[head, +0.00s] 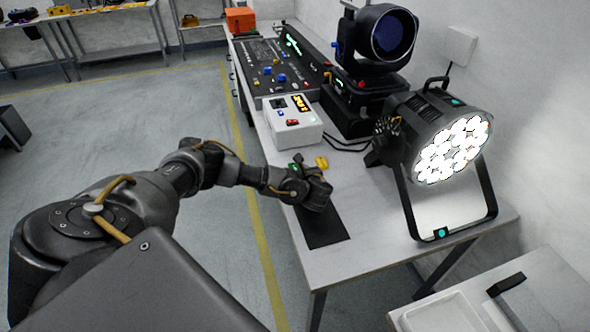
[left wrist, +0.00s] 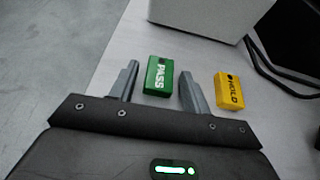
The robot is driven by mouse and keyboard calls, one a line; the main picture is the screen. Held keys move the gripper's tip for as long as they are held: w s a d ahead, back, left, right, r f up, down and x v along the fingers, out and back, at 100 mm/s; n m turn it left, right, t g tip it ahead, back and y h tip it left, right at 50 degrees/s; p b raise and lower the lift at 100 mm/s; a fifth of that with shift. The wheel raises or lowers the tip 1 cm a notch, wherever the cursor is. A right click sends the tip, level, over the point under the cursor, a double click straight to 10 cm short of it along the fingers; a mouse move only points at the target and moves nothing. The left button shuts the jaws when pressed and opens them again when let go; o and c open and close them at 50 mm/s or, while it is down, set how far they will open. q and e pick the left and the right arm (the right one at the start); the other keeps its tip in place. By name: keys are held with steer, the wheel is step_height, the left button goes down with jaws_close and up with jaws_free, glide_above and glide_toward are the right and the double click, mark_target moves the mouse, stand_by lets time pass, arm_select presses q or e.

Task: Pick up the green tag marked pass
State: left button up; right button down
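The green tag marked PASS (left wrist: 158,76) lies on the table between the two fingers of my left gripper (left wrist: 160,85) in the left wrist view. The fingers are apart, with a gap showing on each side of the tag. A yellow tag marked HOLD (left wrist: 229,91) lies just right of the right finger. In the head view my left gripper (head: 312,190) is low over the table near the black mat, and the yellow tag (head: 322,162) shows beyond it. The green tag is mostly hidden there by the gripper. My right gripper is not in view.
A white control box (head: 292,122) stands just beyond the tags. A lit par can (head: 452,150) on its stand is to the right, with black cables behind the tags. A black mat (head: 322,228) lies at the table's near left edge.

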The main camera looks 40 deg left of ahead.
arm_select(q)
steer(key=c, duration=0.7)
steer(key=shift+c, duration=0.5)
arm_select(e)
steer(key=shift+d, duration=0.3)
arm_select(q)
steer(key=shift+r, duration=0.1)
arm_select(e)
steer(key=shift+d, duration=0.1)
